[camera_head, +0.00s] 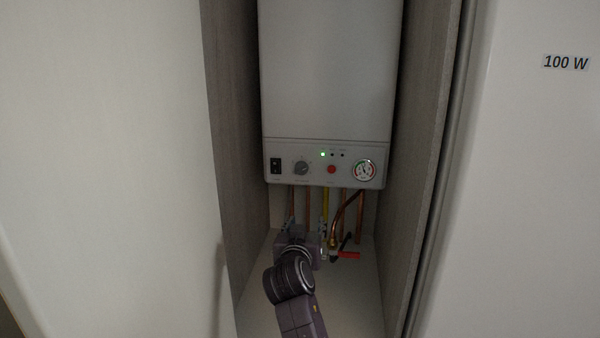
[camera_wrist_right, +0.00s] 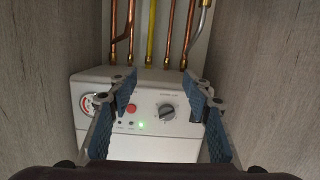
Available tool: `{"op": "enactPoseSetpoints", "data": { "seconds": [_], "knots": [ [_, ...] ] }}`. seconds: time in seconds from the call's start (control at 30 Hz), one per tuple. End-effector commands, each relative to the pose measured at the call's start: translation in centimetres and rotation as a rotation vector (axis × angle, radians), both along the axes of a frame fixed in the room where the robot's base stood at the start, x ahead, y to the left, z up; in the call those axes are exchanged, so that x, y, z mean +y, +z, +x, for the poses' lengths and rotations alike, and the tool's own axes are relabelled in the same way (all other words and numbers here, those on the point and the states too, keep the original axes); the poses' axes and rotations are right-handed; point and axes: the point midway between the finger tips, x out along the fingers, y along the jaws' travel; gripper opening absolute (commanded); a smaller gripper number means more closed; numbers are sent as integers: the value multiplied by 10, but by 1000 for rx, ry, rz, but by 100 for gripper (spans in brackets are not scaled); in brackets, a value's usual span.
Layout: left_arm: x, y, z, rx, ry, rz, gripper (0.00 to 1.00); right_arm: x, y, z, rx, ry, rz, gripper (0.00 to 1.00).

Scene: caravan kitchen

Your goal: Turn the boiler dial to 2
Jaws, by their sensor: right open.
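The white boiler (camera_head: 330,75) hangs in a narrow recess, with its control panel along the lower edge. The dial (camera_head: 301,168) is a dark grey round knob left of the red button; its setting is too small to read. In the right wrist view the picture is upside down, and the dial (camera_wrist_right: 166,112) shows between my two fingers. My right gripper (camera_head: 297,231) is open and empty, just below the boiler's panel and apart from the dial. The blue-padded fingers (camera_wrist_right: 163,92) are spread wide in the wrist view. My left gripper is not in view.
The panel also has a black switch (camera_head: 276,165), a red button (camera_head: 331,170), a lit green light (camera_head: 323,154) and a round gauge (camera_head: 364,170). Copper pipes (camera_head: 361,215) and a red valve handle (camera_head: 348,255) are below. Grey side walls (camera_head: 422,130) leave little room sideways.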

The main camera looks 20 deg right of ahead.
Motion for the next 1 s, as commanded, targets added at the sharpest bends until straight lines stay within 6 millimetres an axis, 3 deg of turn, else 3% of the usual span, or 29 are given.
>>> {"op": "enactPoseSetpoints", "data": {
  "seconds": [0.03, 0.1, 0.2, 0.3, 0.8, 1.0],
  "knots": [
    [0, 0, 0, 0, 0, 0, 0, 4, 30, 14, -54, -5, -10, 45],
    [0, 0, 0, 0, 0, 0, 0, 7, 61, 26, -109, -10, -25, 45],
    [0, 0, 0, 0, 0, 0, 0, 11, 88, 35, -158, -13, -39, 45],
    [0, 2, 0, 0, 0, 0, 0, 11, 100, 40, -179, -14, -47, 45],
    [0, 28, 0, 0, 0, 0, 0, -21, 102, 92, -177, -15, -50, 45],
    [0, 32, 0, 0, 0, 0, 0, -28, 100, 103, -179, -14, -47, 45]
  ]
}}
